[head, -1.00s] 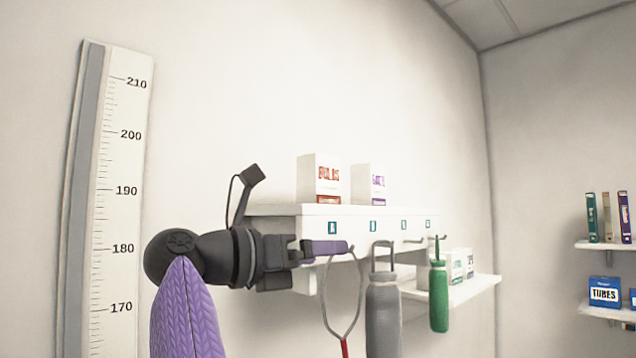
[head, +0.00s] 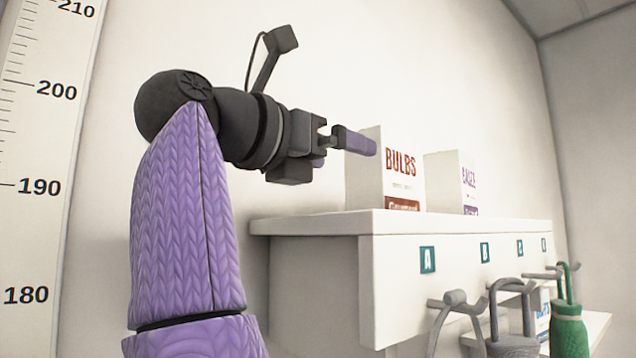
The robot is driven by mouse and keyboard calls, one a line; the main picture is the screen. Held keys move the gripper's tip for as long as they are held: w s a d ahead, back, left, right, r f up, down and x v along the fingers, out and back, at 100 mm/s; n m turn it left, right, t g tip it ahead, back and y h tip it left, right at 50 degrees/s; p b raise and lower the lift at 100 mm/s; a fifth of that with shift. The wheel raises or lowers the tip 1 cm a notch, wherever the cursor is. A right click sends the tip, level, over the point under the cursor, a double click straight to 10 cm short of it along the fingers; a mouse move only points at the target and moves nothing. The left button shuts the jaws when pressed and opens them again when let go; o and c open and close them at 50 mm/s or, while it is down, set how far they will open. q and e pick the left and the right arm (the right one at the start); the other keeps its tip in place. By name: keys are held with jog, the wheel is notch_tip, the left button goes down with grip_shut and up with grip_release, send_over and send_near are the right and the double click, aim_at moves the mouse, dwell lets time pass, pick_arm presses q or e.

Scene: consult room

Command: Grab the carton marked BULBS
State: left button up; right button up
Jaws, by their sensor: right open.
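The white carton marked BULBS (head: 403,178), with red lettering and a red band at its base, stands upright on top of the white shelf (head: 320,224). My right gripper (head: 345,151), dark with purple fingers, is just left of the carton at the height of its upper part. It is open and empty. The nearer finger overlaps the carton's upper left side in the picture; I cannot tell whether it touches. The other finger is mostly hidden. My left gripper is not in view.
A second white carton with purple lettering (head: 450,182) stands right of the BULBS carton, with a small gap. Below are lettered tags and hooks (head: 455,300), with a green-handled item (head: 568,325) hanging at right. A height scale (head: 45,150) is on the wall at left.

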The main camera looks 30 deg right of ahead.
aim_at(362, 159)
jog(key=d, duration=0.3)
jog(key=w+d+p, duration=0.1)
jog(key=d, duration=0.2)
jog(key=shift+w+d+r, duration=0.1)
jog(key=shift+w+d, duration=0.1)
jog(key=shift+d, duration=0.05)
jog(key=shift+s+a, duration=0.15)
jog(key=shift+s, duration=0.1)
jog(key=shift+c, duration=1.3)
jog(key=shift+w, duration=0.1)
jog(key=c, duration=0.5)
grip_shut()
jog(key=o, duration=0.8)
grip_release()
jog(key=shift+c, duration=0.2)
